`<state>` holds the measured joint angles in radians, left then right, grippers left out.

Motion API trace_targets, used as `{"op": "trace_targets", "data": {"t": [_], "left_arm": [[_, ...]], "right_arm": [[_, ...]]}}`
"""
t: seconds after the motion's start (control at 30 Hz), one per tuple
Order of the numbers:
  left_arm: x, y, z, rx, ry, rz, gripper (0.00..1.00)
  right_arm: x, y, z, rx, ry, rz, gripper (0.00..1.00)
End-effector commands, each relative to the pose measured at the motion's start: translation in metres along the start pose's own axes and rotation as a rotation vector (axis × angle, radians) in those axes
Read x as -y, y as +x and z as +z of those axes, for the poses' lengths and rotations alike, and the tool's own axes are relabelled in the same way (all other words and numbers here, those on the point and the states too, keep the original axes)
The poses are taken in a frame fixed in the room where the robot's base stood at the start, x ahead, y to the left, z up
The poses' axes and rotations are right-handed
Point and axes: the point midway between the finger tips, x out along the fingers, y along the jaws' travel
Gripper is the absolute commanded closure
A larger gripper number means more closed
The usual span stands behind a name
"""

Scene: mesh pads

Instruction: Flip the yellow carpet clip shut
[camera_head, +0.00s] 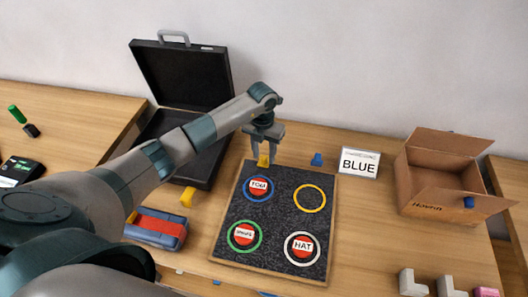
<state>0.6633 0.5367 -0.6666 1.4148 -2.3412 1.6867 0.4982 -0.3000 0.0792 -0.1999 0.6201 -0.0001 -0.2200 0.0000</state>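A small yellow clip (263,160) is at the far edge of the dark mesh board (275,215), left of the board's middle. My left gripper (264,154) points down over it, with its two fingers apart and the yellow piece between and just below the fingertips. I cannot tell whether the fingers press on it. Another yellow piece (187,196) lies on the table left of the board. A blue clip (317,159) stands behind the board, to the right. My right gripper is not in view.
The board carries blue, yellow, green and white rings, several with labelled red discs. An open black case (183,75) stands behind my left arm. A blue-red block (157,228) lies left of the board.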

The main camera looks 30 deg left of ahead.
Motion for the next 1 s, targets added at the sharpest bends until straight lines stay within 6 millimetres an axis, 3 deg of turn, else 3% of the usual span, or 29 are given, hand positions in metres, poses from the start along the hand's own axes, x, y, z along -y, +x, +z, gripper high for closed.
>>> {"op": "trace_targets", "data": {"t": [0.37,0.53,1.0], "left_arm": [[0.0002,0.0043,-0.0003,0.000,0.000,0.000,0.61],[0.0002,0.0041,-0.0002,0.000,0.000,0.000,1.00],[-0.0003,0.0085,-0.0044,0.100,0.003,0.026,1.00]], "right_arm": [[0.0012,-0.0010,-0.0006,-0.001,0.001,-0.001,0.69],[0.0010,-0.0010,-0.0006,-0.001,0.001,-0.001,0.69],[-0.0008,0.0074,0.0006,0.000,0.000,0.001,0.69]]}}
